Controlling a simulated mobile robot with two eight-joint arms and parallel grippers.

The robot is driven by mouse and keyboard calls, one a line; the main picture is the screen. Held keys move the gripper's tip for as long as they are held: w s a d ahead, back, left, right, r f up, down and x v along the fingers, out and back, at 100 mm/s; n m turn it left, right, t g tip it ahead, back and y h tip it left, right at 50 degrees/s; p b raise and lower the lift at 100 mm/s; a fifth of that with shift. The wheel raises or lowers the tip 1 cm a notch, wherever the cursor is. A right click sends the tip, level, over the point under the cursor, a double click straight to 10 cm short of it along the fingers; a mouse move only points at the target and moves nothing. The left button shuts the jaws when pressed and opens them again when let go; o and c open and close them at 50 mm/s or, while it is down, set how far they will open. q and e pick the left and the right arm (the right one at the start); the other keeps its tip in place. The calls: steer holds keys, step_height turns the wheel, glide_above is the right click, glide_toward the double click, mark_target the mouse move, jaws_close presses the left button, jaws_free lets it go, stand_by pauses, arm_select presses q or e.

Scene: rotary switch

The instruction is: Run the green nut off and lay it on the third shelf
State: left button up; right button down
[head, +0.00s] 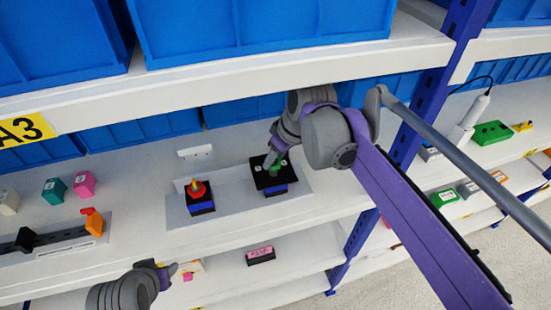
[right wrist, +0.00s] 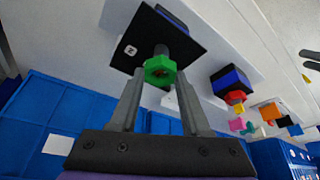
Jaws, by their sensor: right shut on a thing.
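The green nut (head: 271,162) is at the black square plate (head: 266,180) on a blue base, on the white shelf board. In the right wrist view the green nut (right wrist: 160,70) sits at the end of a short grey stud (right wrist: 161,50) that stands out from the plate (right wrist: 140,28). My right gripper (head: 275,156) reaches down from above and is shut on the nut, one finger at each side in the right wrist view (right wrist: 160,78). My left gripper (head: 172,268) is low in the head view; its finger opening is unclear.
A red knob with a yellow pointer (head: 196,188) stands on a similar block to the left. Blue bins (head: 142,130) line the back. Lower shelf boards (head: 300,284) hold a pink-labelled block (head: 261,255). A blue upright (head: 358,236) stands right.

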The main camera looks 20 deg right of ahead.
steer(key=shift+r, duration=1.15)
steer(key=s+d+f+m+h+b, duration=0.25)
steer(key=d+m+b, duration=0.65)
steer(key=d, duration=0.8)
steer(key=shift+h, duration=0.45)
step_height(320, 180, down, 6)
steer(key=shift+w+r, duration=0.15)
steer(key=shift+r, duration=0.05)
arm_select(q)
steer(key=s+f+g, duration=0.1)
steer(key=s+f, duration=0.4)
steer(key=f, duration=0.8)
steer(key=shift+s, duration=0.2)
arm_select(e)
steer(key=shift+f, duration=2.25)
steer(key=shift+f, duration=0.15)
steer(key=shift+c, duration=1.8)
jaws_free()
